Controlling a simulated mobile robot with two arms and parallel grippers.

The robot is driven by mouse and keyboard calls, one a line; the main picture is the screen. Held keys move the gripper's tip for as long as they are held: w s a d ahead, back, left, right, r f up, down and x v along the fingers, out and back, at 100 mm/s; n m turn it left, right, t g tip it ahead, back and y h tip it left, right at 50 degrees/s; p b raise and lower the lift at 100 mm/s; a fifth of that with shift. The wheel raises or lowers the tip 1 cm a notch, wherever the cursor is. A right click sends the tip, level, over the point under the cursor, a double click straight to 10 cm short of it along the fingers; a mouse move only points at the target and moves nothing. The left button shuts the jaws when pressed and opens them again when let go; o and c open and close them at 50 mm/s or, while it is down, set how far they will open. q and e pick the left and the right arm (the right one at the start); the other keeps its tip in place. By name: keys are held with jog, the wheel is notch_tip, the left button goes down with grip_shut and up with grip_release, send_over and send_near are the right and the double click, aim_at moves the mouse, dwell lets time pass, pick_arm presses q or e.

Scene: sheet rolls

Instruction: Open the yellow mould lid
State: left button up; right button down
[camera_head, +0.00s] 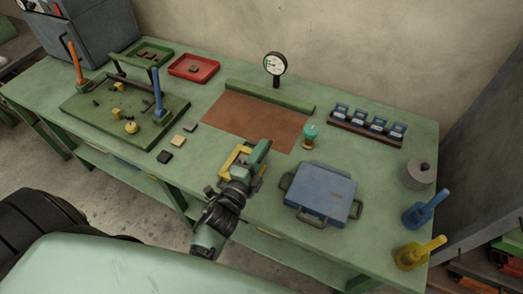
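A yellow part (232,159), which looks like the yellow mould, lies near the front edge of the green bench, left of the blue mould. My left gripper (257,160) is right over it and hides much of it. A yellow edge shows left of the gripper and a little more at its right. I cannot tell whether the fingers are open or shut, or whether they touch the lid. The lid's handle and hinge cannot be made out. My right gripper is not in view.
A blue mould (321,192) with dark side handles lies close on the right. A brown mat (255,120) is behind, with a teal-topped jar (310,134) at its right. A dial gauge (275,65) stands at the back. A green fixture plate (90,105) is at left.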

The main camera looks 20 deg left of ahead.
pick_arm(q)
jog(key=shift+s+f, duration=0.15)
jog(key=shift+s, duration=0.3)
jog(key=s+b, duration=0.2)
jog(key=s, duration=0.5)
jog(key=shift+a, duration=0.15)
